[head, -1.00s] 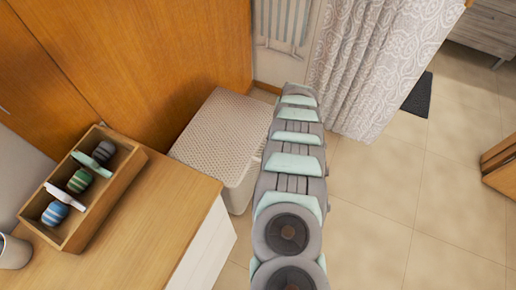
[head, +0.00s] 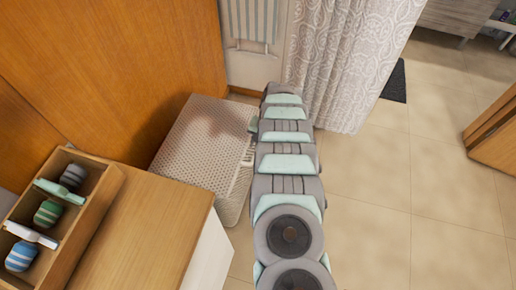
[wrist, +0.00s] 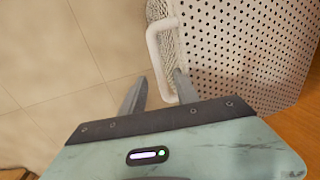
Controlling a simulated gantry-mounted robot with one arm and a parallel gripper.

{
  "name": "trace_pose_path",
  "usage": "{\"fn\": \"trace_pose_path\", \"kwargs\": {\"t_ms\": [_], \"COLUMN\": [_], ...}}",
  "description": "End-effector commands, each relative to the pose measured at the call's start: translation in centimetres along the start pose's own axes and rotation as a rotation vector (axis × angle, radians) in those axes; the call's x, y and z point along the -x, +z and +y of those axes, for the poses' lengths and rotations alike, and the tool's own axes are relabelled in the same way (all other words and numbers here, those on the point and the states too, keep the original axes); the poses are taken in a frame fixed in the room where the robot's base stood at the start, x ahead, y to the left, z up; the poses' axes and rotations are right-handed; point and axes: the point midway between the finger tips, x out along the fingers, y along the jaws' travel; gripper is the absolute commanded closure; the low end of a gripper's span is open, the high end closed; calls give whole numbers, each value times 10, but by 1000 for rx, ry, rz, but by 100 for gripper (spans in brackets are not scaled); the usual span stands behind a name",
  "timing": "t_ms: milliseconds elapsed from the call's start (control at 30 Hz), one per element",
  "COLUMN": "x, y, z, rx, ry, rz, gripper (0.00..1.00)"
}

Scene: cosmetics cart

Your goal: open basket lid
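The basket (head: 195,150) is a pale, perforated box standing on the floor against the wooden cabinet. Its lid (head: 215,122) lies flat and looks closed in the head view. In the wrist view the dotted basket surface (wrist: 245,50) fills the upper right, and a white loop handle (wrist: 153,60) stands out along its left edge. My gripper (wrist: 155,88) is open, with its two grey fingers apart. The handle's lower end shows between the fingers; I cannot tell whether they touch it. In the head view my arm hides most of the basket's right side and my fingers.
A wooden counter (head: 140,235) stands in front of the basket, carrying a wooden box (head: 100,205) of rolled towels. A patterned curtain (head: 350,60) hangs behind my arm. The tiled floor (head: 380,200) on the right is clear.

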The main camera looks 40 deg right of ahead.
Motion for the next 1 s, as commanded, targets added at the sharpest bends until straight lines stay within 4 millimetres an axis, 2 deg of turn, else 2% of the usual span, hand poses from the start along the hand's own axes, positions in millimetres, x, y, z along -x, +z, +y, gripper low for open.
{"fn": "trace_pose_path", "kwargs": {"t_ms": [33, 200, 633, 1000], "x": [-10, -22, -27, -27], "y": [0, 0, 0, 0], "z": [2, 2, 0, 0], "rx": [0, 0, 0, 0], "ry": [2, 2, 1, 1], "rz": [-1, 0, -1, -1], "gripper": [63, 63, 63, 92]}}
